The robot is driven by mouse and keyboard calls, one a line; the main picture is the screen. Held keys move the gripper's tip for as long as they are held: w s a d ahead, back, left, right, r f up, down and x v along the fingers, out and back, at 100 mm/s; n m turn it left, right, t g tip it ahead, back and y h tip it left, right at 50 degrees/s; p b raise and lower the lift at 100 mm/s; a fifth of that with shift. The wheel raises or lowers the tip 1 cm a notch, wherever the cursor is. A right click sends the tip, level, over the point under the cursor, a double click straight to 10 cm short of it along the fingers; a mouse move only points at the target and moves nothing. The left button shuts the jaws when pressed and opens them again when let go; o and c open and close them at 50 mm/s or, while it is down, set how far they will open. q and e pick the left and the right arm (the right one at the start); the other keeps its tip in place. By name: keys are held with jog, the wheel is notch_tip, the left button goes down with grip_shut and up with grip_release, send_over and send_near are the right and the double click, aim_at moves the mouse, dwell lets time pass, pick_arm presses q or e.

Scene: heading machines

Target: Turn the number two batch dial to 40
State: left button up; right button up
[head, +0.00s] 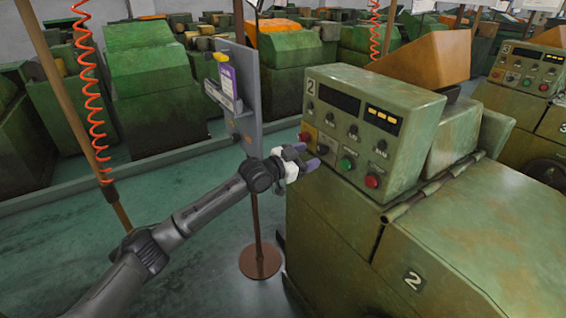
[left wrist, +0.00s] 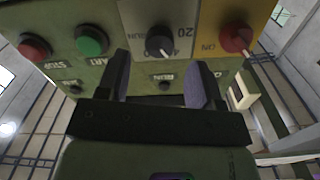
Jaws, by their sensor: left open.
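The number two control box (head: 352,120) stands on its green machine. Its batch dial is a black round knob, seen close in the left wrist view (left wrist: 159,41), where the picture is upside down and the marks 20 and part of a 4 show around it. In the head view the dial (head: 322,149) sits low on the panel, just beyond my gripper. My left gripper (head: 307,156) is open and empty, in front of the panel's lower left. In the left wrist view its two purple-padded fingers (left wrist: 160,80) point toward the dial, apart from it.
A green button (head: 347,163) and a red stop button (head: 372,181) sit right of the dial; a red knob on a yellow plate (head: 303,137) is left. A grey board on a stand (head: 240,95) rises close behind my left arm. Open floor lies at left.

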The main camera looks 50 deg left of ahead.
pick_arm(q)
jog(key=s+a+p, duration=0.1)
jog(key=s, duration=0.7)
jog(key=shift+s+a, duration=0.3)
jog(key=shift+s, duration=0.1)
dwell(0.3)
